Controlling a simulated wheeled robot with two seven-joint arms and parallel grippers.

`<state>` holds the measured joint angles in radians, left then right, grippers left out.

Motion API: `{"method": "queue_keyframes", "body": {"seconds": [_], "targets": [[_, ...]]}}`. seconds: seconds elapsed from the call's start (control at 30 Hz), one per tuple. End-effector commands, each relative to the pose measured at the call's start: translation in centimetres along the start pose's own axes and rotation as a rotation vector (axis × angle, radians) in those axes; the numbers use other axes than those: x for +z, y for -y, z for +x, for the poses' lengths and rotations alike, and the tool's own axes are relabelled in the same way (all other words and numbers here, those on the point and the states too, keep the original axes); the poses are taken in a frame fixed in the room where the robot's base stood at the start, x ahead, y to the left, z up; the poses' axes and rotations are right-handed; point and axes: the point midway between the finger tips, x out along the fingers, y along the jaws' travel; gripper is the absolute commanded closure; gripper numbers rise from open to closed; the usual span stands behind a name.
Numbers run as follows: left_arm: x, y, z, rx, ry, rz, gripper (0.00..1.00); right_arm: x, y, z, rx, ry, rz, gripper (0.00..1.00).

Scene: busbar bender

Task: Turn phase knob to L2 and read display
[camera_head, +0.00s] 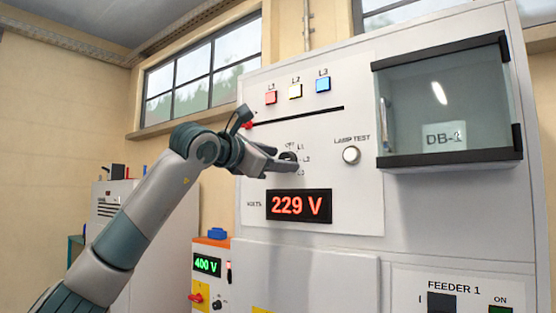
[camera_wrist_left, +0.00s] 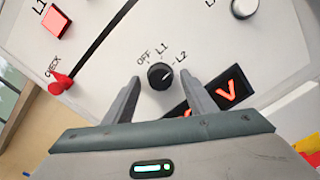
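The black phase knob (camera_head: 289,157) sits on the white panel, with OFF, L1, L2 and L3 marked around it. In the wrist view gaps show between knob and both fingers. The red-digit display (camera_head: 299,206) below reads 229 V; a finger partly covers it in the wrist view (camera_wrist_left: 228,88). My right gripper is not in view.
A glass-fronted box (camera_head: 445,105) projects at upper right.

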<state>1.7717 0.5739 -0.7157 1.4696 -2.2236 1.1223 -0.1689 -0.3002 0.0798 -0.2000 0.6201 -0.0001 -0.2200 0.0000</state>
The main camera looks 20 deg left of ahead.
Motion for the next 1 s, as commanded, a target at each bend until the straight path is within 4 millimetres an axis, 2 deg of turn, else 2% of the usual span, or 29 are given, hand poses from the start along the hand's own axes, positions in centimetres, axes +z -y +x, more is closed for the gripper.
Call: {"method": "queue_keyframes", "body": {"seconds": [0.17,0.37,0.57,0.97,1.0], "targets": [[-0.1,0.1,-0.1,0.0,0.0,0.0,0.49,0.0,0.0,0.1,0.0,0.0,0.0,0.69],[-0.3,0.1,-1.4,-0.001,-0.001,0.0,0.49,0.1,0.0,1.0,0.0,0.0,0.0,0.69],[-0.3,0.2,-4.4,0.001,0.002,0.0,0.49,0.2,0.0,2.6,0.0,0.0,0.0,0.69],[-0.3,0.1,-12.5,0.003,0.002,0.001,0.49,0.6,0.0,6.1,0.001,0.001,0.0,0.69],[-0.3,0.1,-13.2,0.002,0.001,0.001,0.49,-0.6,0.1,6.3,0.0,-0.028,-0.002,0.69]]}}
